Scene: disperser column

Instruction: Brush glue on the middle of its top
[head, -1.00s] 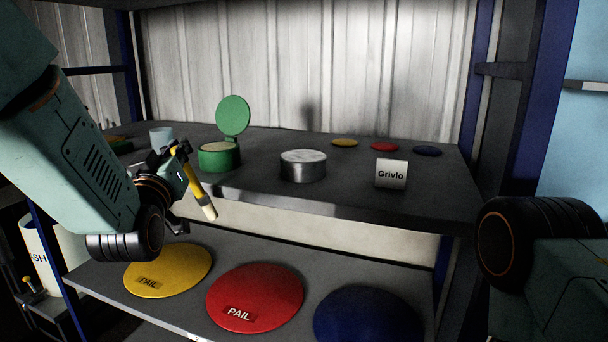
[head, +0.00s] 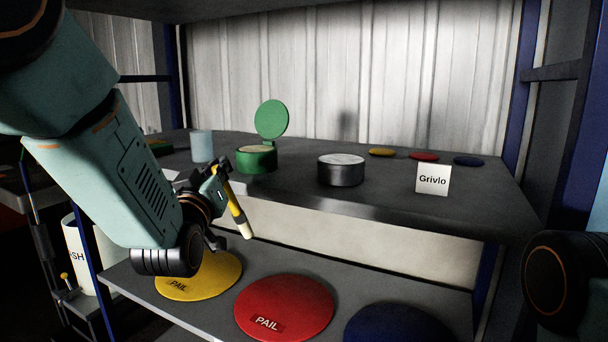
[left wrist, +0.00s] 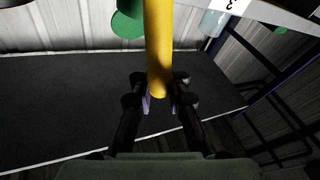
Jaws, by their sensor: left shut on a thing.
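My left gripper (head: 222,199) is shut on a yellow brush (head: 233,201) with a pale tip that slants down to the right. The brush handle (left wrist: 158,48) also shows between the fingers (left wrist: 160,95) in the left wrist view. The brush is in front of the upper shelf's front edge, apart from the things on it. A round metal-grey tin (head: 341,170) with a pale flat top stands on the upper shelf, right of the brush. A green pot (head: 257,160) stands left of it, its round green lid (head: 271,119) raised. My right gripper is out of view.
A white card reading "Grivlo" (head: 433,180) stands right of the tin. Small yellow (head: 382,153), red (head: 424,157) and blue (head: 468,161) discs lie behind it. Larger yellow (head: 205,279), red (head: 284,308) and blue (head: 398,325) discs lie on the lower shelf. A pale cup (head: 202,146) stands left of the pot.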

